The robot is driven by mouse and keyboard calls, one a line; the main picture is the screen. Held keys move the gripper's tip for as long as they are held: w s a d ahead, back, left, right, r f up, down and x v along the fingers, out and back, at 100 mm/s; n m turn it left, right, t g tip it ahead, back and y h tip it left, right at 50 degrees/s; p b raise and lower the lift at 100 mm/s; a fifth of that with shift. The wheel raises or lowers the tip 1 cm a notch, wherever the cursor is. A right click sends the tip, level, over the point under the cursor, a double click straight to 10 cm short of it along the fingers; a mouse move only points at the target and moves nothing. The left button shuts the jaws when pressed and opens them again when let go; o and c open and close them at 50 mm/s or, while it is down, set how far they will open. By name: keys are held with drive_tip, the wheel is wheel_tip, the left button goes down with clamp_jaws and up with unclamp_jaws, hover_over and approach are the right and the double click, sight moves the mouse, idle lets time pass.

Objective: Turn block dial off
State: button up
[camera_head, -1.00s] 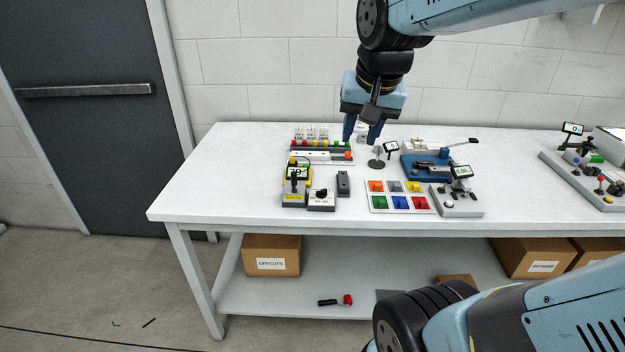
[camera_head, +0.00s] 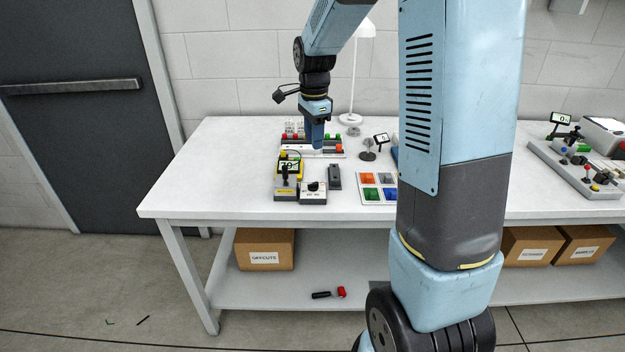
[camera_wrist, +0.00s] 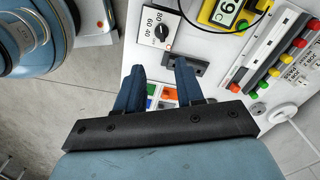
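The block dial (camera_head: 313,193) is a small pale box with a black round knob on top, near the front left of the white table. In the wrist view the block dial (camera_wrist: 150,22) is at the upper middle, with 40, 60 and 80 printed around its knob (camera_wrist: 162,31); I cannot tell its exact setting. My gripper (camera_head: 316,143) hangs above the table, behind and above the dial in the head view. In the wrist view my gripper (camera_wrist: 160,64) has its two blue fingers apart with nothing held between them. The fingers are clear of the knob.
A row of coloured buttons (camera_wrist: 277,65) lies behind. Coloured squares (camera_head: 369,178) are further right. The table's left part is clear.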

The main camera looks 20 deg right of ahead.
sight(313, 183)
drive_tip(key=f, duration=1.4)
drive_tip(key=shift+w+f, duration=0.25)
drive_tip(key=shift+f, duration=0.05)
drive_tip(key=shift+c, duration=0.2)
clamp_jaws()
